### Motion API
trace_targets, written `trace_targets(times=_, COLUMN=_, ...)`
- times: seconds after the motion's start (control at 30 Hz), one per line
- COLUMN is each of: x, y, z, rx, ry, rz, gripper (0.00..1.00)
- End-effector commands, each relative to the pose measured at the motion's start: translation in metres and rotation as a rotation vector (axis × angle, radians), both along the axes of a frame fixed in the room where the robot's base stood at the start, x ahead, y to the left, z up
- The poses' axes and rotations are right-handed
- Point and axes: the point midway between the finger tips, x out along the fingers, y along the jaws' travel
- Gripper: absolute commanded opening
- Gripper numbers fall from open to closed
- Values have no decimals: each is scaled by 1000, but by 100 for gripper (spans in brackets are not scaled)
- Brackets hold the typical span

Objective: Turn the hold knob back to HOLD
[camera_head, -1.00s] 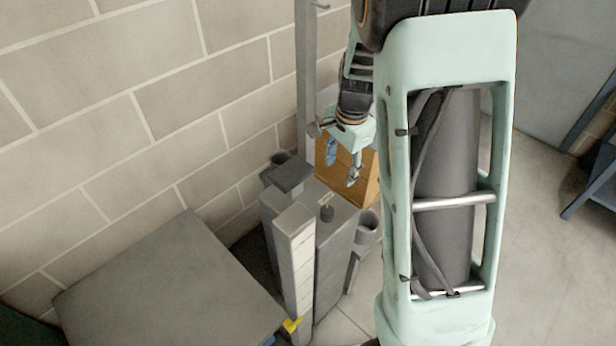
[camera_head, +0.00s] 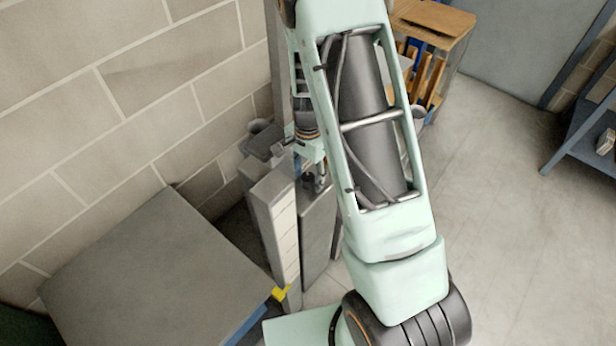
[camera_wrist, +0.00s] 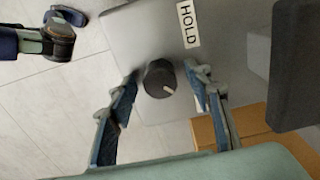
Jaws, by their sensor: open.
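The hold knob (camera_wrist: 157,76) is a small black round knob on a grey panel top (camera_wrist: 145,35). Its white pointer mark faces the lower right in the wrist view, away from the white HOLD label (camera_wrist: 188,24) at the upper right. My gripper (camera_wrist: 161,75) is open, with one blue-grey finger on each side of the knob and a visible gap to each. In the head view my gripper (camera_head: 309,174) is down at the top of the grey cabinet (camera_head: 319,217), with the knob (camera_head: 308,182) between its fingers, partly hidden.
A grey-topped table (camera_head: 150,270) stands at the left front, beside a pale post (camera_head: 283,240). A brick wall (camera_head: 120,100) is behind. A wooden-topped rack (camera_head: 435,20) stands at the back right.

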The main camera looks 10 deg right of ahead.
Motion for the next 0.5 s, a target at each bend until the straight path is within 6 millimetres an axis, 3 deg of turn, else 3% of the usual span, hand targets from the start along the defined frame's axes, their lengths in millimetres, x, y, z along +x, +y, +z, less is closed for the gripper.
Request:
trace_targets(times=0.3, x=0, y=0, z=-3, rx=1, ry=-1, rz=0, gripper=46)
trace_targets(times=0.5, x=0, y=0, z=-3, rx=1, ry=-1, rz=0, gripper=25)
